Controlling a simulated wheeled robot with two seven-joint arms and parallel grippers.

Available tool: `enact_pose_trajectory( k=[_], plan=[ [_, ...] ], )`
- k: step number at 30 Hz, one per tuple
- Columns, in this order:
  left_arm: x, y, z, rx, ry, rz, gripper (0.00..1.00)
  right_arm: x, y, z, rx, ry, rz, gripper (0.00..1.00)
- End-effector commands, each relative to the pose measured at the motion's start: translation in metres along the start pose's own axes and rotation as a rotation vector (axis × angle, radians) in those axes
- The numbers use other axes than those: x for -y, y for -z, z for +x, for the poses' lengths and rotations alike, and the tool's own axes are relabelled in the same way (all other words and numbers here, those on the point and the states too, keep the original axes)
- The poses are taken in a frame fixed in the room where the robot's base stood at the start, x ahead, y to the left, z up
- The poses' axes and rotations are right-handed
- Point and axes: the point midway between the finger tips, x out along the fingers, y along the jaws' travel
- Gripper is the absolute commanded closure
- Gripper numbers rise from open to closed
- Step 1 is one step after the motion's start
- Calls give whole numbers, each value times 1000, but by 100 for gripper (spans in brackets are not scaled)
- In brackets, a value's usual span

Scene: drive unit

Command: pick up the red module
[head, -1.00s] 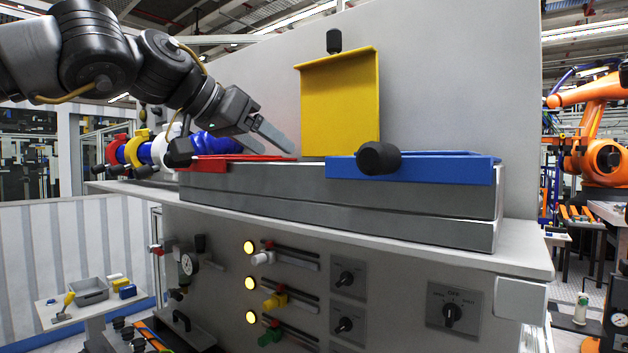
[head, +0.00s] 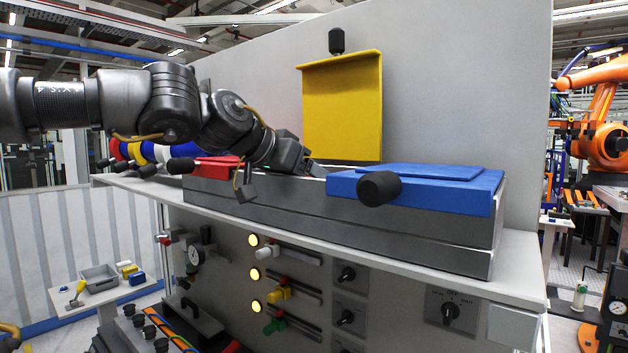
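A flat red module (head: 218,164) with a black knob (head: 180,165) lies at the left end of the long grey block. My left arm crosses in front of it and hides its right part. My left gripper (head: 312,169) is low over the block, to the right of the visible red part and left of the blue module (head: 440,184). My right gripper is not in view.
A yellow module (head: 342,108) with a black knob stands upright against the grey panel behind the block. The blue module's black knob (head: 379,188) sticks out toward me. Coloured rings (head: 140,152) sit at the shelf's left end. Switches and lit lamps (head: 254,240) are below.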

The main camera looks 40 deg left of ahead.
Motion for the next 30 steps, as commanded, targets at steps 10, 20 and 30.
enact_pose_trajectory(
  k=[10,20,30],
  plan=[
    [0,0,0,-1,1,0,50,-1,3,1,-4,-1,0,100],
    [0,0,0,-1,1,0,88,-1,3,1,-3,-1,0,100],
    [1,3,-2,-2,2,0,88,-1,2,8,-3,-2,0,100]
  ],
)
